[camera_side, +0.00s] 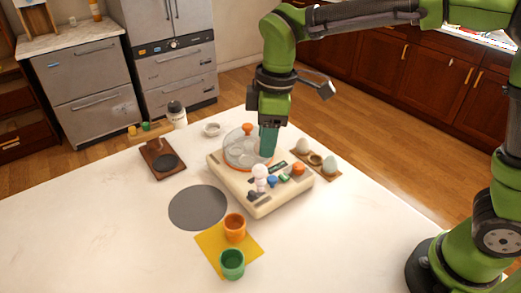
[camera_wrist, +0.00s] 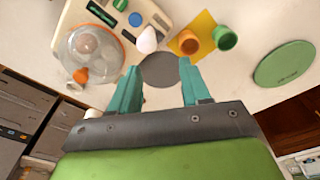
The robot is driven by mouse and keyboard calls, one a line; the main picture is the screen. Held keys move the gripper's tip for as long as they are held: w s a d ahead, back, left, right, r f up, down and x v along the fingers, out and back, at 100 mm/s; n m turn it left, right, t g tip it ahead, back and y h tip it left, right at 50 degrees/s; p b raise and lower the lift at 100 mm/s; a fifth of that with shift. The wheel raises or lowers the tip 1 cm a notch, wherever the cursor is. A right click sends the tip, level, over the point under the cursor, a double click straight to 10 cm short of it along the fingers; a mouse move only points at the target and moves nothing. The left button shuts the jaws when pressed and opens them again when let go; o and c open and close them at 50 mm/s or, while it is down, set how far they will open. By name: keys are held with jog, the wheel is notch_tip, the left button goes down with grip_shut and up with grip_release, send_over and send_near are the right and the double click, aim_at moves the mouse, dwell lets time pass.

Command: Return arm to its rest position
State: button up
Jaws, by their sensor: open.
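The clear dome (camera_side: 240,148) with an orange knob sits on the appliance, and shows at the left of the wrist view (camera_wrist: 88,52). Whether a fingertip touches the appliance cannot be told. My arm reaches in from the upper right of the side view.
A grey disc (camera_side: 198,208) lies left of the appliance. An orange cup (camera_side: 235,228) and a green cup (camera_side: 232,264) stand on a yellow mat (camera_side: 209,241). A brown board (camera_side: 152,168), a bottle (camera_side: 177,115) and a tray of egg-shaped items (camera_side: 322,177) are nearby. The left table front is clear.

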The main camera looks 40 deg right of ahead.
jog(key=s+d+r+m+t, duration=0.1)
jog(key=s+d+m+t, duration=0.2)
jog(key=s+d+m, duration=0.4)
jog(key=s+d+r+m+t+y, duration=0.1)
jog(key=s+d+r+m+t, duration=0.1)
jog(key=s+d+m, duration=0.5)
jog(key=shift+s+d+r+m+t, duration=0.2)
jog(key=shift+d+m+t, duration=0.3)
jog(key=shift+t, duration=0.2)
